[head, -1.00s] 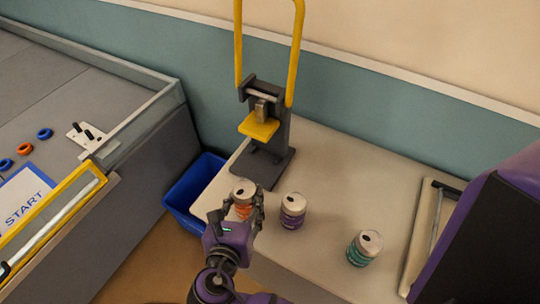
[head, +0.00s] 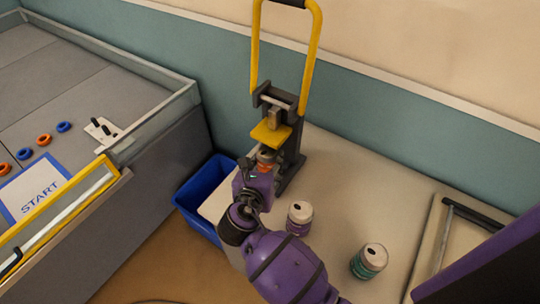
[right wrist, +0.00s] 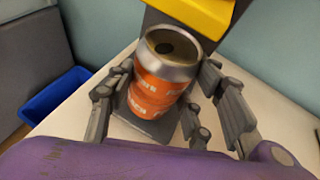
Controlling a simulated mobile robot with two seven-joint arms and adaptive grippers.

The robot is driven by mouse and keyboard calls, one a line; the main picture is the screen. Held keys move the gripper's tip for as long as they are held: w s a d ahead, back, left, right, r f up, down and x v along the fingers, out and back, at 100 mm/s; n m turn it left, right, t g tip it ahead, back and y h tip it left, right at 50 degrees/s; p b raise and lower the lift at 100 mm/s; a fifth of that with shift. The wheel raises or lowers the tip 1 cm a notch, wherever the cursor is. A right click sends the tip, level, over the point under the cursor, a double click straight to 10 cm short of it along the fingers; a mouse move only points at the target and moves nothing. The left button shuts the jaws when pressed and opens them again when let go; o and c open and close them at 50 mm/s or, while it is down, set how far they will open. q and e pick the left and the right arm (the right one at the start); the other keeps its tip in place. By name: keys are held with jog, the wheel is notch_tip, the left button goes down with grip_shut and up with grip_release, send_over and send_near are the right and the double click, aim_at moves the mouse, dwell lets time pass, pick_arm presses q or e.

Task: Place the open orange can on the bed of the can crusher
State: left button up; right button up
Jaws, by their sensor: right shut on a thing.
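The orange can (right wrist: 158,88) stands roughly upright between the fingers of my right gripper (right wrist: 165,110) in the right wrist view, its open top facing up. In the head view only the top part of the can (head: 266,158) shows; my right gripper (head: 258,170) hides the rest. The gripper is shut on the can at the front of the can crusher (head: 291,160), below its yellow press plate (head: 271,133). The crusher's dark base shows behind and below the can in the wrist view; I cannot tell whether the can touches it. My left gripper is not in view.
A purple can (head: 299,215) and a green can (head: 369,261) stand on the table (head: 340,200) right of my arm. A blue bin (head: 207,190) stands left of the table. The crusher's yellow handle (head: 313,45) is raised.

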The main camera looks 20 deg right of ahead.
jog(key=w+d, duration=0.2)
jog(key=w, duration=0.1)
jog(key=shift+w+d+r, duration=0.15)
jog(key=shift+w, duration=0.15)
jog(key=shift+f, duration=1)
jog(key=shift+r, duration=0.15)
jog(key=o, duration=0.8)
jog(key=shift+o, duration=0.2)
jog(key=v, duration=1.2)
